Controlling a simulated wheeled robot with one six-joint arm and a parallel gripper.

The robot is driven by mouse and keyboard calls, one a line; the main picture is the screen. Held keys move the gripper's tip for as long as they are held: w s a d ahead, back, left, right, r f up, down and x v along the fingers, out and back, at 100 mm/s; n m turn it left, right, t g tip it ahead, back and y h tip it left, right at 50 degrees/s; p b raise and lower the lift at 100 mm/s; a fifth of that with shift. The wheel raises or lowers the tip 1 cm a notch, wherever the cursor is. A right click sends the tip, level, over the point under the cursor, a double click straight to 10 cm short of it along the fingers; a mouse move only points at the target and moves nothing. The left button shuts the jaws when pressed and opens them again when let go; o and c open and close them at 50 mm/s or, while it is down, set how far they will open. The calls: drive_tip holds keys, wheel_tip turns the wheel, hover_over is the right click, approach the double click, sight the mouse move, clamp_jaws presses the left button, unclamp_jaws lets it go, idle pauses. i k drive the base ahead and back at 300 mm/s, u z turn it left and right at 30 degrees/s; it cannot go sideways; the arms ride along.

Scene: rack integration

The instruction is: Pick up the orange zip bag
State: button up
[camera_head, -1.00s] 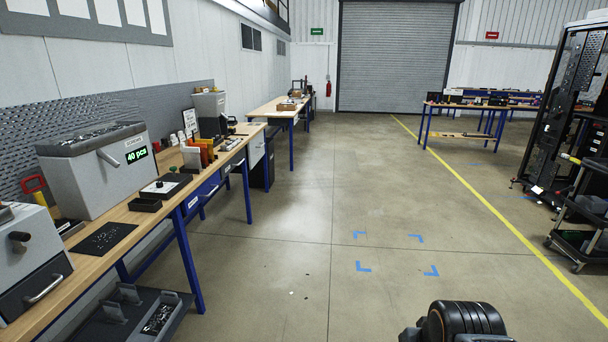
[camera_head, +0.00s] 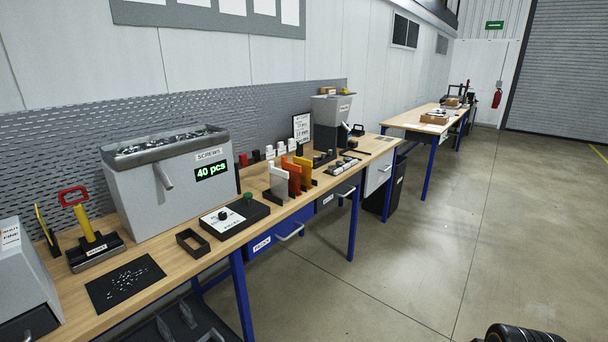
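An orange upright flat item (camera_head: 292,177), which looks like the orange zip bag, stands on the wooden workbench (camera_head: 217,253). It is in a row between a white one (camera_head: 278,182) on its left and a yellow-orange one (camera_head: 304,170) on its right, each in a dark holder. A black rounded part of my own body (camera_head: 522,333) shows at the bottom right edge. My gripper is not clearly seen, and its fingers are out of view.
A grey screw dispenser (camera_head: 170,178) reading "40 pcs" stands left of the bags. A black square tray (camera_head: 192,242) and a black mat (camera_head: 126,282) lie in front. A second bench (camera_head: 408,122) stands farther back. The floor (camera_head: 420,250) at right is clear.

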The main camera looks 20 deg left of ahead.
sight(294, 171)
drive_tip(key=u, duration=0.7)
drive_tip(key=i, duration=1.85)
drive_tip(key=u, duration=0.6)
drive_tip(key=i, duration=0.25)
drive_tip(key=u, duration=0.2)
